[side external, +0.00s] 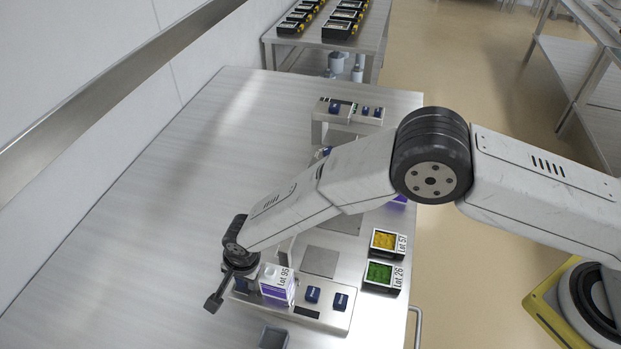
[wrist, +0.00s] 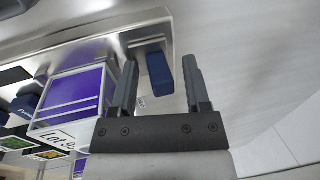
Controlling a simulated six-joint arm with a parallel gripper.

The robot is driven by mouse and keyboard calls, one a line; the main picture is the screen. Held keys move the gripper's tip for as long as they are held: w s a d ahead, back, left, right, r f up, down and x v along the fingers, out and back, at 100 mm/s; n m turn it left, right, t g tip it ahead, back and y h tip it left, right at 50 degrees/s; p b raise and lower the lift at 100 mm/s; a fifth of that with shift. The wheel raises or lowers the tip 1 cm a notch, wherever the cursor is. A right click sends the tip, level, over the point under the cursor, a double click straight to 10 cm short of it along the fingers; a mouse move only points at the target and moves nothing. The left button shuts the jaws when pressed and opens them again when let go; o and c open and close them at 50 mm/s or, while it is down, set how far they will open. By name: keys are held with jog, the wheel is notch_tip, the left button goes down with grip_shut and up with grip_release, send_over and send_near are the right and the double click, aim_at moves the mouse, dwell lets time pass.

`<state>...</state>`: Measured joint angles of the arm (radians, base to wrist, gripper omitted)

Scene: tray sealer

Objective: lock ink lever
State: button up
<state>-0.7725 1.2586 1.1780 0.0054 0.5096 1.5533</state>
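A dark blue lever-like block (wrist: 160,74) sticks out from the metal machine in the wrist view; I take it to be the ink lever. My gripper (wrist: 159,64) is open, with one finger on each side of the block and a visible gap to each. Whether the block lies fully at fingertip depth is unclear. In the side view my gripper (side external: 214,302) is at the left end of the machine panel (side external: 318,314), beside a purple box (side external: 276,293) labelled Lot 95. I cannot make out the lever there. The purple box also shows in the wrist view (wrist: 74,95), left of the fingers.
Two blue buttons (side external: 313,294) (side external: 340,301) sit on the panel. Trays of yellow (side external: 385,240) and green (side external: 379,272) contents stand to the right. A grey block (side external: 272,339) is at the front. The steel table (side external: 150,210) is clear to the left.

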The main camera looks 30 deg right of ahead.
jog(key=shift+f, duration=0.2)
jog(key=c, duration=0.4)
